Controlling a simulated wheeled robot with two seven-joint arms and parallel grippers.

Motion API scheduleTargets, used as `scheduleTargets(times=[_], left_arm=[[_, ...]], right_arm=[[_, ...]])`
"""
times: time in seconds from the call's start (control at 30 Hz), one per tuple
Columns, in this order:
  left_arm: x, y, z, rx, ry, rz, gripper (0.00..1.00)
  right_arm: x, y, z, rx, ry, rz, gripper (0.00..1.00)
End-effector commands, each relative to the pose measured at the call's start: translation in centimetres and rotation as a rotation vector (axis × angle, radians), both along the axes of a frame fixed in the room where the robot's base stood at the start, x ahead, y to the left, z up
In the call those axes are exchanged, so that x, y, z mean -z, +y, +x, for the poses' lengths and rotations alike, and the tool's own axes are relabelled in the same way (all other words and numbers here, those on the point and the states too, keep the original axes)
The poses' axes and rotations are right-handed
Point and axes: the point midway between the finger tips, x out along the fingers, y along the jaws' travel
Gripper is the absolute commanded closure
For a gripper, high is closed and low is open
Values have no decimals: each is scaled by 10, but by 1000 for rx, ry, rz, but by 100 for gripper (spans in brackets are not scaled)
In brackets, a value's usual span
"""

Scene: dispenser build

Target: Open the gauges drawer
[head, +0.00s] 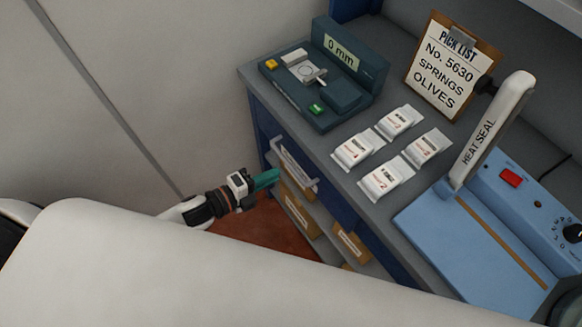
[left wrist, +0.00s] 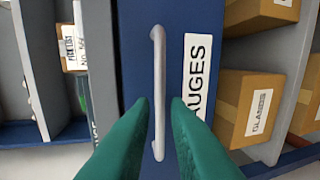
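The gauges drawer has a dark blue front with a white label reading partly "UGES" (left wrist: 197,75) in the left wrist view. Its pale bar handle (left wrist: 157,75) runs upright through the middle of that view. My left gripper (left wrist: 160,104) has its two green fingers apart, one on each side of the handle as seen there; I cannot tell whether they touch it. In the head view my left gripper (head: 268,178) is at the cabinet's left front, close to the pale handle and label (head: 296,163). The drawer looks shut. My right gripper is not in view.
The grey bench top (head: 338,190) holds a dark gauge device (head: 345,85), several white packets (head: 397,122), a pick list clipboard (head: 450,65) and a blue heat sealer (head: 475,235). Cardboard boxes (left wrist: 250,105) sit on shelves beside the drawer. A wall is at the left.

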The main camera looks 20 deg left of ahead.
Motion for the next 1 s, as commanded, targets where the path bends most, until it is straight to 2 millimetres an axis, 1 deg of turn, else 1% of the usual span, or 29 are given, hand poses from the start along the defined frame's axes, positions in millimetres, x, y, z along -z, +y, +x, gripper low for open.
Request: scheduleTargets(times=[0.03, 0.2, 0.4, 0.77, 0.8, 0.87, 1.0], left_arm=[[4, -7, 10, 1, -5, -2, 85], [10, -26, 34, 0, -3, -1, 85], [14, -38, 49, -2, 1, -3, 85], [14, -41, 52, -2, 2, -2, 85], [14, -41, 52, -2, 2, -2, 91], [14, -41, 52, -2, 2, -2, 100], [14, -41, 52, -2, 2, -2, 100]], right_arm=[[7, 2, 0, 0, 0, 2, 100], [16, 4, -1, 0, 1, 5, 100], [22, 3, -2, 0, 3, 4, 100], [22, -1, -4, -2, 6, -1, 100], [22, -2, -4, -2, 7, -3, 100], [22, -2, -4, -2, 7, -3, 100], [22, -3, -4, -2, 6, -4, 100]])
